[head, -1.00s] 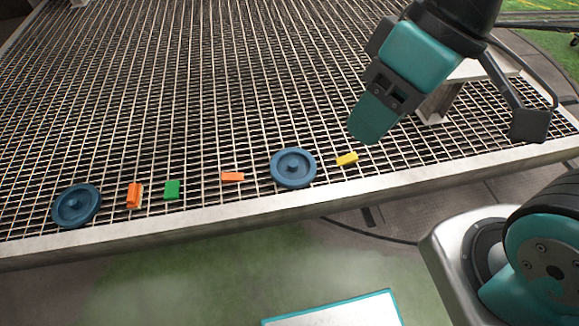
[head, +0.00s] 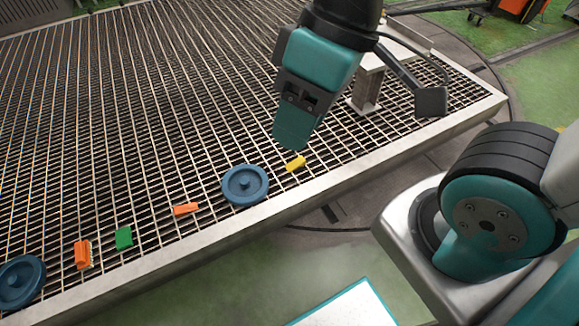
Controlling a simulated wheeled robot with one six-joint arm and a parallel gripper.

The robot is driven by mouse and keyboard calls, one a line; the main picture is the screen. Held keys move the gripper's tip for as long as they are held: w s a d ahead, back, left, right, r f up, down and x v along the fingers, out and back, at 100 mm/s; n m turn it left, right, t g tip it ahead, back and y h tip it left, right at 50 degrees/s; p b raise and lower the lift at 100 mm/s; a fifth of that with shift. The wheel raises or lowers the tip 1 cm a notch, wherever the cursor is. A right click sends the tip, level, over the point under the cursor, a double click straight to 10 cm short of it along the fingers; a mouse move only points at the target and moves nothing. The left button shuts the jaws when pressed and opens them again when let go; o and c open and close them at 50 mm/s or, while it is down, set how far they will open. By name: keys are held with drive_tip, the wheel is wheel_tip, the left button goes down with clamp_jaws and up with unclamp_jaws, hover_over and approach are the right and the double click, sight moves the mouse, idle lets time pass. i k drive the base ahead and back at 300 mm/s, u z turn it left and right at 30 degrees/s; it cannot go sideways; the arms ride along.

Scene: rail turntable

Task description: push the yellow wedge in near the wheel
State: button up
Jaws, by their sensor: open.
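The yellow wedge (head: 296,163) is a small block lying on the metal grating, just right of the nearer blue wheel (head: 245,185). A narrow gap shows between wedge and wheel. An orange wedge (head: 186,209) lies on the wheel's left side, also apart from it. My gripper (head: 295,136) is teal and dark, pointing down, and appears just above and behind the yellow wedge in the picture. It is open and holds nothing. Its exact height above the grating is hard to judge.
A second blue wheel (head: 20,281) lies at the far left, with an orange block (head: 82,255) and a green block (head: 123,238) to its right. The grating's pale metal rim (head: 330,194) runs along the front. A white stand (head: 368,92) rises behind my gripper.

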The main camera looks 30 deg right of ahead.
sight(299, 162)
drive_tip(key=k, duration=0.6)
drive_tip(key=z, duration=0.4)
drive_tip(key=i, duration=1.6)
drive_tip(key=u, duration=0.35)
